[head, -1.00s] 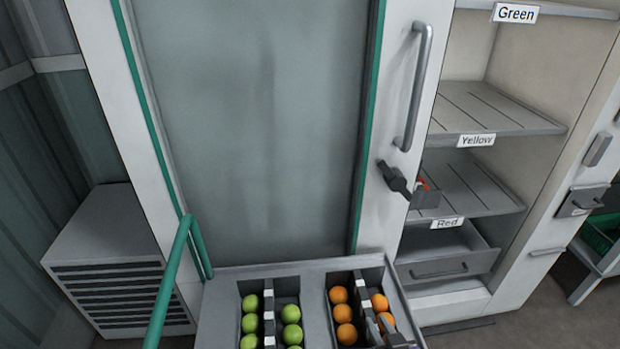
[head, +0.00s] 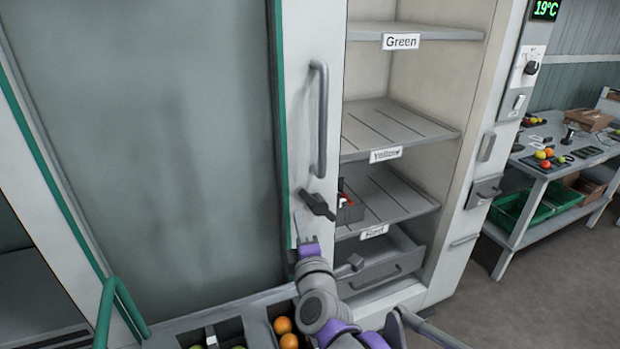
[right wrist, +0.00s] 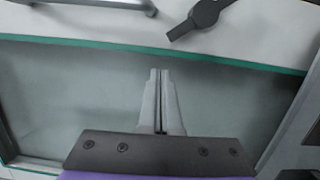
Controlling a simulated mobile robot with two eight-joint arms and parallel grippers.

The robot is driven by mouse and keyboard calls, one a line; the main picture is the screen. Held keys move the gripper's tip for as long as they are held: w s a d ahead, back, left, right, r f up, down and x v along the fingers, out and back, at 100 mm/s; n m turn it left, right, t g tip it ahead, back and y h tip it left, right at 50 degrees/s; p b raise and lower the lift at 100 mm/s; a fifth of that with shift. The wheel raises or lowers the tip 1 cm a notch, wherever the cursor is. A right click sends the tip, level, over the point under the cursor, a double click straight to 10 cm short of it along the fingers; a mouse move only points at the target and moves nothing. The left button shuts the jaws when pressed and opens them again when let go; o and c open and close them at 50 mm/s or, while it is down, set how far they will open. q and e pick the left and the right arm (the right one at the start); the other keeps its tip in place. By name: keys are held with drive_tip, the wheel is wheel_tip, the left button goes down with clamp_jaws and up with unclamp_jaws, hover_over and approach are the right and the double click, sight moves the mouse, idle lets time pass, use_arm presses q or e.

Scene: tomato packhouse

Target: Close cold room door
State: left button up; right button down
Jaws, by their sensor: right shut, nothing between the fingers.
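The cold room door (head: 150,150) is a large grey pane with green edging in a white frame. It stands to the left of the open shelves, which are uncovered. Its upright grey bar handle (head: 319,120) is on the right stile, with a dark latch lever (head: 317,204) below. My right gripper (head: 306,236) is just below the lever, shut and empty. In the right wrist view the shut fingers (right wrist: 160,75) point across the pane; the lever (right wrist: 202,18) and part of the handle (right wrist: 100,8) are at the top. My left gripper is not in view.
The shelves carry labels Green (head: 401,41), Yellow and Red, above a grey drawer (head: 380,272). A tray with fruit (head: 283,325) and a green rail (head: 105,310) are low in front. A work table (head: 530,165) stands at the right, with clear floor before it.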

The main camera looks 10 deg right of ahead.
drive_tip(key=w+r+n+h, duration=0.1)
drive_tip(key=r, duration=0.1)
drive_tip(key=p, duration=0.1)
approach(308, 169)
drive_tip(key=w+a, duration=0.3)
drive_tip(key=a, duration=0.1)
drive_tip(key=d, duration=0.1)
drive_tip(key=w+d+p, duration=0.1)
drive_tip(key=d, duration=0.1)
drive_tip(key=shift+w+p, duration=0.3)
drive_tip(key=shift+d, duration=0.5)
drive_tip(key=shift+d, duration=0.1)
